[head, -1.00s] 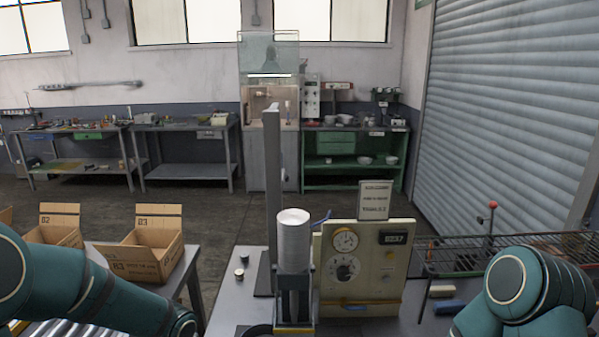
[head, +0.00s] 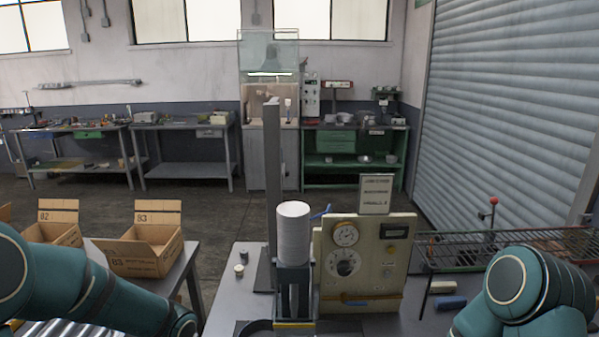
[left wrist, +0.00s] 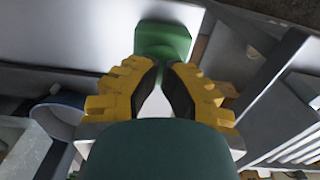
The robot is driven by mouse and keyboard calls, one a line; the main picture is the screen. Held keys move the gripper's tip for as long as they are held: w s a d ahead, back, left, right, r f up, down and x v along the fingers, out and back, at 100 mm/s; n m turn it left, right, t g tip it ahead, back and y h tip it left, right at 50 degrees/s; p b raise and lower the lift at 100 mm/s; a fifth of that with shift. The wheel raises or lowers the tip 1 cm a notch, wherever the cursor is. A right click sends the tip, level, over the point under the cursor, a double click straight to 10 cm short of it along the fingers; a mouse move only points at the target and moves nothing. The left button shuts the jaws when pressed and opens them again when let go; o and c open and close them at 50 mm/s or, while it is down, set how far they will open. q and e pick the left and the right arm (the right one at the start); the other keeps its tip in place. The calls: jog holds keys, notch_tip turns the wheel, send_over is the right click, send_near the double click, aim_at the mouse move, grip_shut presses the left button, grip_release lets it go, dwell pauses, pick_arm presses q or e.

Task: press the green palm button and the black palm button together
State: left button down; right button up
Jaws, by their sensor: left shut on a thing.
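In the left wrist view my left gripper (left wrist: 164,66) has yellow fingers with dark pads, drawn in close together at the tips. The green palm button (left wrist: 165,38), a green block-like shape, sits right at the fingertips, partly hidden by them. The gripper is shut on it, as far as I can tell. A dark teal rounded part fills the bottom of that view. In the head view both teal arms show at the lower corners, but their grippers are below the frame. I cannot make out the black palm button in either view.
A white cylinder (head: 293,232) stands in a dark holder on the grey bench, beside a cream panel (head: 372,280) with dials. A wire rack (head: 500,248) is at the right. Open cardboard boxes (head: 145,250) stand at the left. A tall grey post (head: 272,180) rises behind the holder.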

jog(key=shift+f, duration=0.3)
jog(key=shift+r, duration=0.1)
dwell(0.3)
